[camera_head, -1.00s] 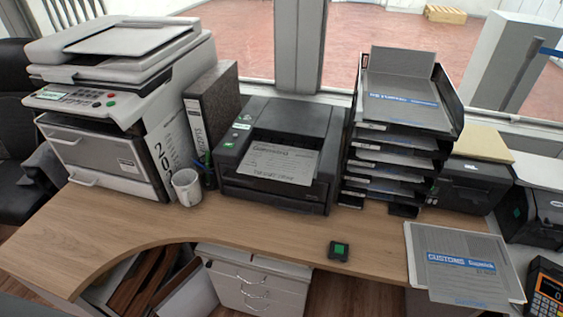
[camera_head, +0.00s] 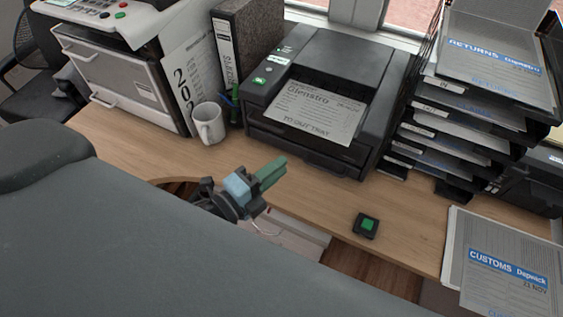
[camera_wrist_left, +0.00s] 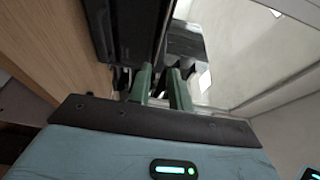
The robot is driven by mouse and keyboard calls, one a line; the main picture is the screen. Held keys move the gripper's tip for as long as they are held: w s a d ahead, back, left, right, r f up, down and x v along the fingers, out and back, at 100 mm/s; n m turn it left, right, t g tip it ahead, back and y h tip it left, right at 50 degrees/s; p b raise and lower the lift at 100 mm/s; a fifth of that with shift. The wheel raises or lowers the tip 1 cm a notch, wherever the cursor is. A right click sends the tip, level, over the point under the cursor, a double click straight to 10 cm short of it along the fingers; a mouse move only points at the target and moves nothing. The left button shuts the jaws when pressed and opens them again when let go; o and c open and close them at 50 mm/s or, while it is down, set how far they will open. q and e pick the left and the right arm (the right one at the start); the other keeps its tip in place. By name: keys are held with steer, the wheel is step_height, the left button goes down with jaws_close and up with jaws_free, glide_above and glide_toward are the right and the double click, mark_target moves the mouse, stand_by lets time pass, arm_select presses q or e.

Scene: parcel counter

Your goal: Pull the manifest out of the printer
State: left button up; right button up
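The manifest (camera_head: 312,113) is a printed white sheet lying in the output slot of the black printer (camera_head: 345,62) in the head view. Its lower edge reads "TO OUT TRAY". My left gripper (camera_head: 272,172) is in front of the printer, lower left of the sheet and apart from it. Its green fingers point up and right. In the left wrist view the two fingers (camera_wrist_left: 163,88) stand apart with nothing between them. The manifest cannot be made out in that view. My right gripper is not in view.
A white mug (camera_head: 209,124) and a binder (camera_head: 228,55) stand left of the printer. Stacked trays (camera_head: 495,93) stand right of it. A small black device with a green button (camera_head: 366,225) and customs papers (camera_head: 500,275) lie in front.

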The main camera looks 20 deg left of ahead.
arm_select(q)
steer(key=shift+s+r, duration=0.1)
steer(key=shift+s, duration=0.05)
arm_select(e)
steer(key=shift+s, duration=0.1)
arm_select(q)
steer(key=w, duration=1.2)
steer(key=shift+d, duration=0.2)
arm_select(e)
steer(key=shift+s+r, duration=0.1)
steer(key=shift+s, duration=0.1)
arm_select(q)
jaws_close()
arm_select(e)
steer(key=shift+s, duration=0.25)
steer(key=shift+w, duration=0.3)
